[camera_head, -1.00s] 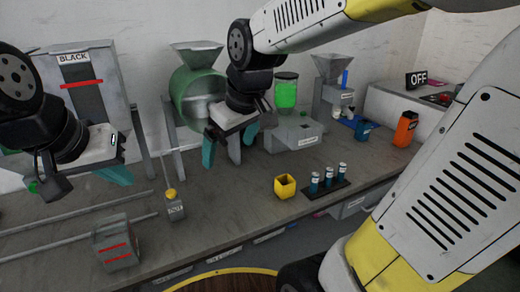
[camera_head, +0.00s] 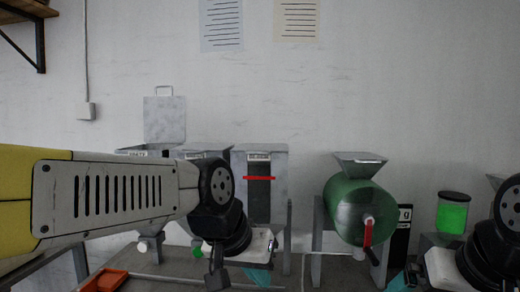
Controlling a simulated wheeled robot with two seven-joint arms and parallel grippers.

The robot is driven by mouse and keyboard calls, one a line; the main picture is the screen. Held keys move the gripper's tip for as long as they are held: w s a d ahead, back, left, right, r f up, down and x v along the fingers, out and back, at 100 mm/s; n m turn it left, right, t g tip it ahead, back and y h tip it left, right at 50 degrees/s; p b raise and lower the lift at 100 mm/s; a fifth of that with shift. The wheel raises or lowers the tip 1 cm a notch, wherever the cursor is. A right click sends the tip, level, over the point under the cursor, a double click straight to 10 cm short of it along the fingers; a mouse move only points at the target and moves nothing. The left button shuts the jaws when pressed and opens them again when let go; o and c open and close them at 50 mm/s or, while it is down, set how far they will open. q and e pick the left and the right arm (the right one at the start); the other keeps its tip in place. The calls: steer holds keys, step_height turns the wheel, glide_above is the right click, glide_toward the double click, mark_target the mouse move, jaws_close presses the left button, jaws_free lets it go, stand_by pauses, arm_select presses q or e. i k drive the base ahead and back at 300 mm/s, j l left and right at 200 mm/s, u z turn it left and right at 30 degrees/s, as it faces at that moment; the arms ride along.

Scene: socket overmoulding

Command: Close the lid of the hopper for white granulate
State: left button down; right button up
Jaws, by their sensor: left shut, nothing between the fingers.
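The hopper (camera_head: 130,151) at the left end of the row has its grey lid (camera_head: 164,118) standing upright and open, with a small handle on its top edge. A small label is on its front rim, too small to read surely. My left arm crosses in front and hides much of its body. My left gripper (camera_head: 252,278) is low, to the right of and below the open hopper, with teal fingers shut and empty, partly cut by the frame. My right gripper (camera_head: 405,281) is at the bottom right, its fingers partly out of frame.
A green drum (camera_head: 352,208) with a funnel and a green jar (camera_head: 452,212) stand right. An orange object (camera_head: 104,281) lies lower left.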

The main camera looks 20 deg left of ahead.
mark_target(164, 118)
steer(key=k+j+u, duration=0.15)
steer(key=j+u, duration=0.15)
steer(key=k+j+u, duration=0.1)
steer(key=j+u, duration=0.2)
steer(key=j, duration=0.25)
steer(key=j+u, duration=0.25)
steer(key=j, duration=0.2)
steer(key=k, duration=0.05)
